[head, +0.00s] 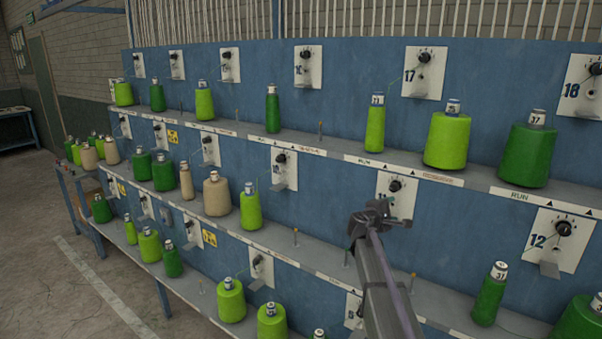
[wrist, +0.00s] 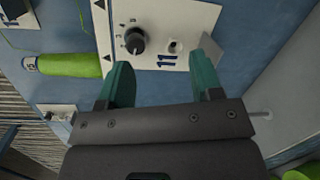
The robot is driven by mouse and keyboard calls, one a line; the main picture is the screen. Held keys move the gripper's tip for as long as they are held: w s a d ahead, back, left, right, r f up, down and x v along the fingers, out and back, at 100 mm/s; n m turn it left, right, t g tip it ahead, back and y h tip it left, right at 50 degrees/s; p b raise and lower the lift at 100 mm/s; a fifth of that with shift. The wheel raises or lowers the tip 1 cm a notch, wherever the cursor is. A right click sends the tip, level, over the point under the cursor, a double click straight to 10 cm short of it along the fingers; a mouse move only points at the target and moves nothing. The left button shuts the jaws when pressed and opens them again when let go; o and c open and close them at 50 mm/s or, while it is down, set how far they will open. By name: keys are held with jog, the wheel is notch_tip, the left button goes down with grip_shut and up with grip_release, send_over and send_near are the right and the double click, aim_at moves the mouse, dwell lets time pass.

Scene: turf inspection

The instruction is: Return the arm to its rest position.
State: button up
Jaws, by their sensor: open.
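My gripper (head: 386,212) is at the end of my arm, in front of the blue rack near plate 11 (head: 397,188) in the head view. In the wrist view my gripper (wrist: 162,85) shows two teal fingers spread apart with nothing between them. Plate 11 (wrist: 160,62), with its black knob (wrist: 134,40) and a small light-coloured fitting, lies just beyond the fingertips. The fingers look apart from the knob. My arm reaches up from the lower edge of the head view and hides part of the lower shelf.
The blue rack (head: 330,165) carries green and tan yarn cones on several shelves. A light green cone (head: 375,125) stands above plate 11, and a dark green one (head: 489,295) stands right of my arm. Thin pegs (head: 296,237) stick up from the shelves. Open floor (head: 60,290) lies at left.

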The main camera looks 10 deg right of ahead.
jog(key=s+a+f+m+g+y, duration=0.35)
jog(key=s+f+m, duration=0.2)
jog(key=s, duration=0.55)
jog(key=s+a+f+m+g+y, duration=0.2)
jog(key=s+a+f+m+g, duration=0.3)
jog(key=s, duration=0.5)
jog(key=s+a+f+g+y, duration=0.1)
jog(key=s+a+f+y, duration=0.1)
jog(key=s+a, duration=0.4)
jog(key=s+a+f+m+g+y, duration=0.1)
jog(key=s+a+f+y, duration=0.2)
jog(key=s, duration=0.8)
jog(key=a+y, duration=0.2)
jog(key=a, duration=0.1)
jog(key=shift+a, duration=0.4)
